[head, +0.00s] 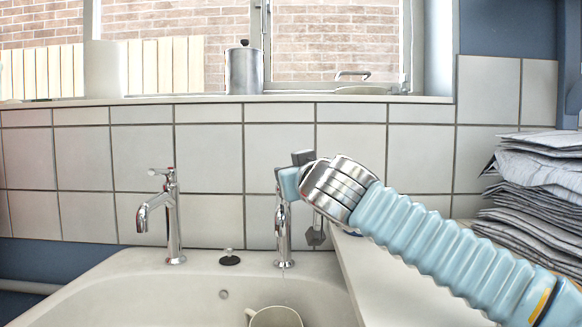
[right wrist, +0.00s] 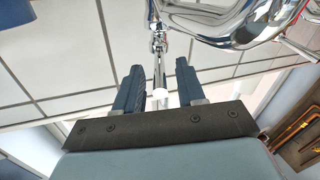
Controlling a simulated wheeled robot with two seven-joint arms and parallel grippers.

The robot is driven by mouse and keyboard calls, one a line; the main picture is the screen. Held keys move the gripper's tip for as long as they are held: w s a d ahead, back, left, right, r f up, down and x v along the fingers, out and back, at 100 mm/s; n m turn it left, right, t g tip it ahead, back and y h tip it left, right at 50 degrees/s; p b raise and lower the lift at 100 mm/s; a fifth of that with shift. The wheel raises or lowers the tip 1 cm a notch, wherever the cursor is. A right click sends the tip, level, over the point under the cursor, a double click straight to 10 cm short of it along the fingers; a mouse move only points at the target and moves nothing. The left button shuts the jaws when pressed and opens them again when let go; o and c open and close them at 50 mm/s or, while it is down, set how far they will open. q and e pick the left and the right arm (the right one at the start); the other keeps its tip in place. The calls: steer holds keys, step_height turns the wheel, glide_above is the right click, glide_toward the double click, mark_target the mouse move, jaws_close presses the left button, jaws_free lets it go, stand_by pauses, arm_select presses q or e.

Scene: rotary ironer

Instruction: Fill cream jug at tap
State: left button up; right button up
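The cream jug (head: 275,317) stands in the white sink (head: 130,295) under the right chrome tap (head: 283,232); only its rim and upper part show. A faint thin line below that tap's spout may be water, but I cannot be sure. My right gripper (head: 290,183) is at the top of the right tap. In the right wrist view its two dark fingers (right wrist: 158,82) are apart, with the tap's thin white-tipped lever (right wrist: 160,85) between them and gaps visible on both sides. My left gripper is out of view.
A second chrome tap (head: 170,220) stands to the left, with a black plug (head: 230,259) between the taps. A white worktop (head: 385,285) and a stack of folded cloths (head: 535,195) are at right. A metal canister (head: 243,70) stands on the windowsill.

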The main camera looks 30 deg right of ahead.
steer(key=shift+x, duration=0.8)
jaws_close()
